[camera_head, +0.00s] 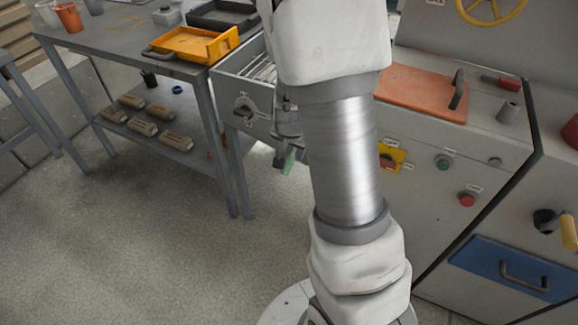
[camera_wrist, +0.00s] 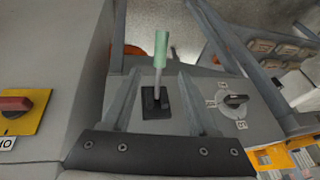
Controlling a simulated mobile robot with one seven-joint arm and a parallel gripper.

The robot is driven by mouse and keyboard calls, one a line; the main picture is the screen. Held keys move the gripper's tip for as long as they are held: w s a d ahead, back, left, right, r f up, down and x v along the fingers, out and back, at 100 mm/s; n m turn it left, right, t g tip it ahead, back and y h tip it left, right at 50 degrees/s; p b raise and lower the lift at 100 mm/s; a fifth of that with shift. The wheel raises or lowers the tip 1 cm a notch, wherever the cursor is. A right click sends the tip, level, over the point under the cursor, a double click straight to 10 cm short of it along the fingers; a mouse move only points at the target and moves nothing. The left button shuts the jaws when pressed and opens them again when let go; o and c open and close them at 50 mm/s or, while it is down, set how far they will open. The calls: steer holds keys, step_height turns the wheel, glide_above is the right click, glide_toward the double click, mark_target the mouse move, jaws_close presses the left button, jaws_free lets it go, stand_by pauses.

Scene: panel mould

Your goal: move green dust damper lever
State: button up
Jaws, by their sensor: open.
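The green dust damper lever shows in the wrist view as a pale green grip (camera_wrist: 162,45) on a thin metal stem. The stem rises from a black slotted plate on the grey panel. In the head view the green grip (camera_head: 289,162) shows just left of my arm, and its base is hidden behind my gripper. My gripper (camera_wrist: 157,75) is open, with one finger on each side of the lever and a gap on both sides. In the head view my gripper (camera_head: 287,125) is partly hidden by my arm.
A black rotary knob (camera_wrist: 236,100) sits right of the lever. A red switch on a yellow plate (camera_wrist: 18,112) is at the left. The floor at left is clear.

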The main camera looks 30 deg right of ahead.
steer(key=b+x, duration=0.2)
steer(key=x, duration=0.8)
steer(key=shift+w+f+b, duration=0.15)
steer(key=shift+f+b, duration=0.05)
steer(key=shift+b, duration=0.2)
jaws_close()
stand_by(0.8)
